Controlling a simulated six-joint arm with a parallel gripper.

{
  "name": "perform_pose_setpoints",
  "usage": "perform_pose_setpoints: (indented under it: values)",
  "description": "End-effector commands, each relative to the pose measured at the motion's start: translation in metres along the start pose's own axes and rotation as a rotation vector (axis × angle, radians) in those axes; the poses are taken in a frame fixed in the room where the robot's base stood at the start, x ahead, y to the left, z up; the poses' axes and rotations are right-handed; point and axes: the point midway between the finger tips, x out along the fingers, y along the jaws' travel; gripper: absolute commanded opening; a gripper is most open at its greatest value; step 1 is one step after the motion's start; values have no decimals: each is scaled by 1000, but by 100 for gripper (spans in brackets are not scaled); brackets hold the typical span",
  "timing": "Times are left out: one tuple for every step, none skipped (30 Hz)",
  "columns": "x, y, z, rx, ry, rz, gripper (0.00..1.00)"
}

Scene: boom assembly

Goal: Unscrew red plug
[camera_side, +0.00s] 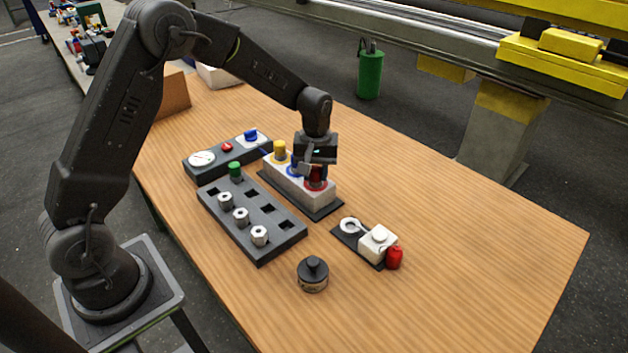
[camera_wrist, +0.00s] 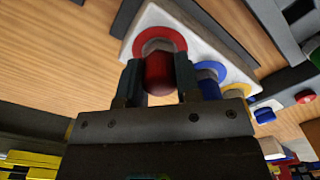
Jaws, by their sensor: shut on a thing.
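The red plug (camera_wrist: 158,76) sits at one end of a pale block (camera_side: 297,184), over a red ring (camera_wrist: 166,38). My gripper (camera_wrist: 160,82) is shut on the red plug, with one finger on each side of it in the wrist view. In the side view my gripper (camera_side: 316,166) comes down from above at the block's near right end and partly hides the red plug (camera_side: 316,182). A blue plug (camera_wrist: 208,76) and a yellow plug (camera_side: 280,150) stand in the same row on the block, the blue one beside my gripper. I cannot tell how far the red plug is threaded in.
A small fixture with a red part (camera_side: 394,258) and a black knob (camera_side: 313,274) stand nearer. The table's right side is clear.

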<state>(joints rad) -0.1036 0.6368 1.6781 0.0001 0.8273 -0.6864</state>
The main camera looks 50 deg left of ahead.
Motion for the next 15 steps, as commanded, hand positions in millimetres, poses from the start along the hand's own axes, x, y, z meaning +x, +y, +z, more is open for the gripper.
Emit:
perform_pose_setpoints:
  values:
    - [-1, 0, 0, -70, 1, 1, 3]
    - [-1, 0, 0, -113, 1, 1, 3]
    - [-1, 0, 0, -172, 1, 1, 3]
    - [-1, 0, 0, -215, 1, 1, 3]
    - [-1, 0, 0, -259, 1, 1, 3]
    - [-1, 0, 0, -317, 1, 1, 3]
    - [-1, 0, 0, -361, 1, 1, 3]
    - [-2, 0, 0, -404, 1, 1, 3]
    - [-2, 0, 0, -462, 1, 1, 3]
    - [-2, 0, 0, -507, 1, 1, 3]
    - [-2, 0, 0, -550, 1, 1, 3]
    - [-2, 0, 0, -605, 1, 2, 3]
    - [-2, 0, 0, -643, 1, 2, 3]
    - [-2, 0, 0, -677, 1, 2, 3]
    - [-2, 0, 0, -716, 1, 2, 3]
